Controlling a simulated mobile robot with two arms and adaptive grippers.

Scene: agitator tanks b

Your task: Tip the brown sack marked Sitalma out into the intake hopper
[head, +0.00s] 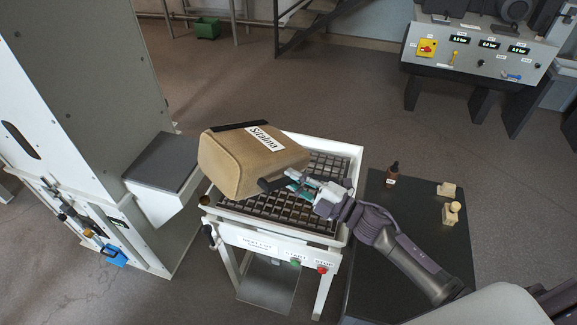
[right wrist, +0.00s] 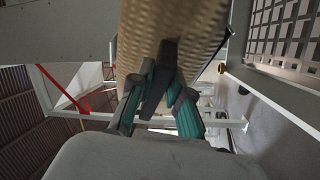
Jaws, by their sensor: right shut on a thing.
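The brown sack (head: 248,165) marked Sitalma is tilted on its side above the intake hopper (head: 352,158), over the left part of its dark grid. A black band runs along its top edge. My right gripper (head: 287,186) is shut on a dark handle at the sack's lower right side. In the right wrist view the gripper (right wrist: 162,95) is closed around this black handle (right wrist: 165,62), with the sack's woven side (right wrist: 190,22) right behind it. I cannot tell whether the sack touches the grid, or whether anything pours out. My left gripper is not in view.
A grey cabinet (head: 95,75) with a ledge stands close left of the hopper. A dark table (head: 415,215) at the right holds a small brown bottle (head: 392,173) and two pale wooden pieces (head: 449,212). A control panel (head: 480,52) stands at the back right. Floor behind the hopper is clear.

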